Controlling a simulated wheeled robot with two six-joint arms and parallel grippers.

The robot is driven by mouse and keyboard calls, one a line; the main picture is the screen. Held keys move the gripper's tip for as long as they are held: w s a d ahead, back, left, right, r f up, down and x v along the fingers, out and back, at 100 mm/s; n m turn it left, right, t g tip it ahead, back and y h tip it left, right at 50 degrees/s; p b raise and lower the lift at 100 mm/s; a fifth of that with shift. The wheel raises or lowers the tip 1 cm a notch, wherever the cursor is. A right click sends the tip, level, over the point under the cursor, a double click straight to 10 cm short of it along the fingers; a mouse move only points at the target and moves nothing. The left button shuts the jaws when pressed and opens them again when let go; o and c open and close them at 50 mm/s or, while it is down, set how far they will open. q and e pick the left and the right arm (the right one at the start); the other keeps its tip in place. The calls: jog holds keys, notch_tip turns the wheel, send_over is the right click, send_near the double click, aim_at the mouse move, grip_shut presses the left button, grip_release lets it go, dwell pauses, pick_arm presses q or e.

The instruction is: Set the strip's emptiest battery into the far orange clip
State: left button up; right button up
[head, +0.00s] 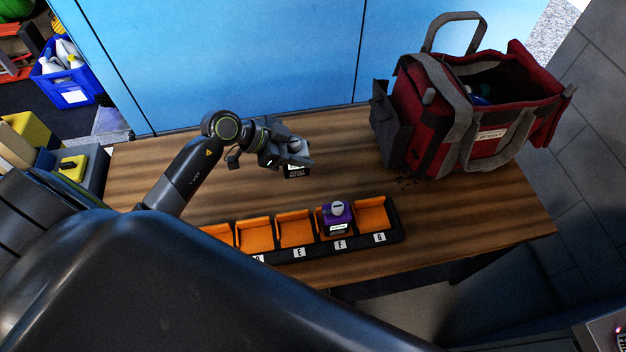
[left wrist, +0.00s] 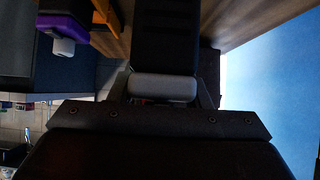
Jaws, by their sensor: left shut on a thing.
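My left gripper (head: 290,158) is shut on a dark battery (head: 296,171) with a white label and holds it above the table behind the strip. In the left wrist view the held dark battery (left wrist: 165,40) fills the upper middle, with a pale grey part at its near end. A dark strip (head: 397,232) of orange clips runs along the table's front, with labels E, F and G readable. A purple battery (head: 336,219) with a grey knob sits in clip F; it also shows in the left wrist view (left wrist: 62,24). Clip G (head: 372,214) and clip E (head: 295,230) are empty. My arm hides the strip's left end. My right gripper is out of view.
A red and grey tool bag (head: 470,110) stands at the table's back right. The wooden table (head: 205,210) is clear between strip and bag. A blue wall panel (head: 230,60) rises behind. A blue crate (head: 68,75) with bottles is at the far left.

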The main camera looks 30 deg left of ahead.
pick_arm(q)
jog(key=shift+f+b, duration=0.7)
jog(key=shift+f, duration=3.55)
jog(key=o, duration=1.3)
